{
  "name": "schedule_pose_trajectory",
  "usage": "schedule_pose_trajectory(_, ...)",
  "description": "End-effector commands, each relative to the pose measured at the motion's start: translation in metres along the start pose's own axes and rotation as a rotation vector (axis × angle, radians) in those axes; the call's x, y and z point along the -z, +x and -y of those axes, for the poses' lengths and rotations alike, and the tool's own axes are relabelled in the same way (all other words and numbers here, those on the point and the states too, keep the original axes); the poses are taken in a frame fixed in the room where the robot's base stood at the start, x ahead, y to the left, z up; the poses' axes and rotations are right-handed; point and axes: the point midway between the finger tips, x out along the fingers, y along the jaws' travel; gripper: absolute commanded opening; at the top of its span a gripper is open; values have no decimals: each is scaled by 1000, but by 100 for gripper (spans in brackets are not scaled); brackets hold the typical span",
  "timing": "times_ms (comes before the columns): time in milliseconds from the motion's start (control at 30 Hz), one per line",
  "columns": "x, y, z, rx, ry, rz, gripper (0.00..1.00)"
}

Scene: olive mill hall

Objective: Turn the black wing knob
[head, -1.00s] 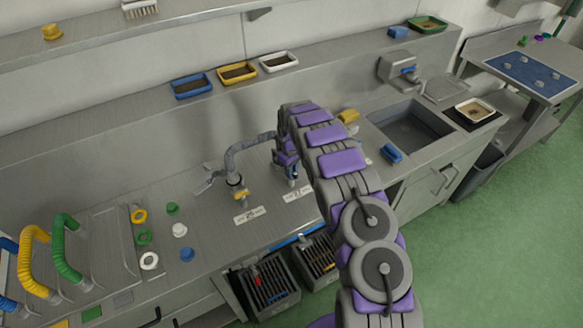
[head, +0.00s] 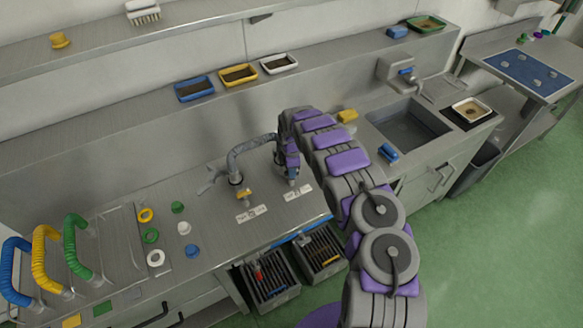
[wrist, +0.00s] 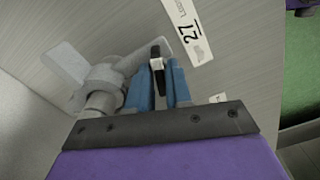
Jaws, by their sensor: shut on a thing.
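The black wing knob (wrist: 157,65) shows in the wrist view as a small dark piece with a white part below its top. It sits between the two blue fingers of my gripper (wrist: 160,84), which are shut on it. A grey pipe fitting (wrist: 103,80) with a flat lever is close to the left of the fingers. In the head view my gripper (head: 292,180) points down at the bench beside a grey curved spout and a yellow knob (head: 243,193). The black knob is hidden there by my gripper.
A sink (head: 408,130) is to the right.

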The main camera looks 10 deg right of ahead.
Motion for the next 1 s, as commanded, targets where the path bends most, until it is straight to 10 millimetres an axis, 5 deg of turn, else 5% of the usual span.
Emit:
schedule_pose_trajectory(433,0,-4,-4,-13,-288,0,0)
schedule_pose_trajectory(1000,-1,-3,-4,-12,-362,2,0)
